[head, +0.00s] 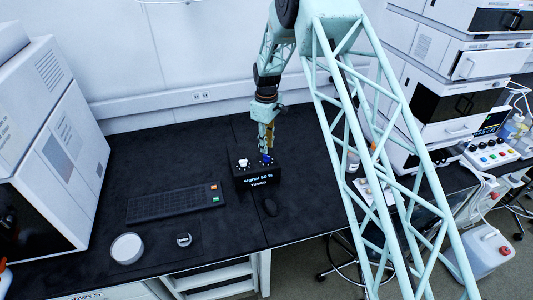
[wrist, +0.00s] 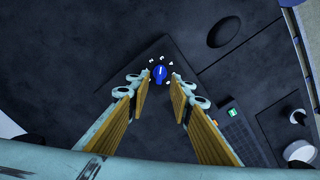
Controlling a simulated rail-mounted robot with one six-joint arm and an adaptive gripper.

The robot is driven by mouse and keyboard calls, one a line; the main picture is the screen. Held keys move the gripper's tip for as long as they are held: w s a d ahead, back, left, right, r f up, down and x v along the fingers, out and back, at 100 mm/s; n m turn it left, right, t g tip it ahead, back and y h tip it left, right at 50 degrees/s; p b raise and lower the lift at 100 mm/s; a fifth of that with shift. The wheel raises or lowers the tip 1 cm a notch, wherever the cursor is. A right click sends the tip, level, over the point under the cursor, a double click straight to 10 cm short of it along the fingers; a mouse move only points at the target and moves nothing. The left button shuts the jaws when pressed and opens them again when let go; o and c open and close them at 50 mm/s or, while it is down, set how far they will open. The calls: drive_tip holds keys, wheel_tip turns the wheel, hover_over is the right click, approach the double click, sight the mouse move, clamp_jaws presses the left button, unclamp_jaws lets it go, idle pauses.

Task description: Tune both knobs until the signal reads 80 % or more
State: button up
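A black tuner box (head: 258,182) stands on the bench with two knobs on top. Its front display seems to read "signal 50 %", but the small digits are hard to read. The white knob (head: 242,164) is on the left, the blue knob (head: 267,159) on the right. In the wrist view the blue knob (wrist: 160,74) shows a white pointer line, with small marks around its far side. My gripper (head: 266,152) points down over the blue knob. Its fingers (wrist: 159,82) are open, one on each side of the knob, with visible gaps. The white knob is not visible in the wrist view.
A round white dish (head: 127,248) is at the front left. White instrument stacks (head: 50,150) stand at left and right (head: 445,75).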

sight(267, 156)
drive_tip(key=shift+f, duration=2.45)
clamp_jaws()
